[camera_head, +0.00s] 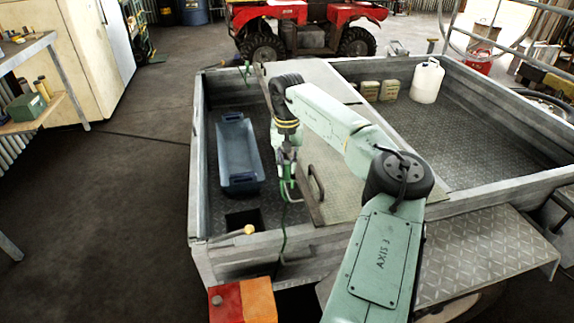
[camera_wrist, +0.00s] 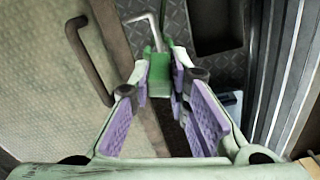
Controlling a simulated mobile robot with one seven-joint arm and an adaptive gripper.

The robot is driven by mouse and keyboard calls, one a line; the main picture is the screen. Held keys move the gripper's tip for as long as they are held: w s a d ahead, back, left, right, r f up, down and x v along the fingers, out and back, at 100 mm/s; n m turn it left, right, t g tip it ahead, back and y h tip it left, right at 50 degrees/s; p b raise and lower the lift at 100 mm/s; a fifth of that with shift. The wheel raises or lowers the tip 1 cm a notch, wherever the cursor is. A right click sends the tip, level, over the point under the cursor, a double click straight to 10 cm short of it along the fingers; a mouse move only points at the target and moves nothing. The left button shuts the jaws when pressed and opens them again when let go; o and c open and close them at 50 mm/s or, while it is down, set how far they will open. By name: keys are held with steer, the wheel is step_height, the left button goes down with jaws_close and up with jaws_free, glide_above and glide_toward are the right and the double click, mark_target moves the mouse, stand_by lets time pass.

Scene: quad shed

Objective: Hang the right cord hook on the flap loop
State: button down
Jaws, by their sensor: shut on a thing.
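My gripper (camera_head: 287,165) is over the near part of the left trailer bay, left of the flap edge. In the wrist view, its purple-padded fingers (camera_wrist: 160,82) are shut on the green body of the cord hook (camera_wrist: 159,68). The hook's bent metal end (camera_wrist: 148,20) sticks out beyond the fingertips. A green cord (camera_head: 283,238) hangs down over the near wall. The dark flap loop (camera_head: 316,183) stands on the patterned flap (camera_head: 345,160), right of and apart from the hook. The loop also shows in the wrist view (camera_wrist: 88,60), left of the hook.
A blue tray (camera_head: 238,150) lies in the left bay. A yellow-knobbed lever (camera_head: 247,230) sits at the near wall. Green cord (camera_head: 246,70) shows at the far wall.

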mark_target(287, 178)
steer(key=shift+f+b, duration=0.8)
steer(key=shift+f, duration=1.2)
steer(key=c, duration=1.4)
jaws_free()
steer(key=shift+c, duration=0.2)
steer(key=shift+o, duration=0.5)
steer(key=o, duration=0.4)
steer(key=shift+r, duration=0.1)
steer(key=shift+r+p, duration=0.9)
steer(key=shift+r, duration=3.5)
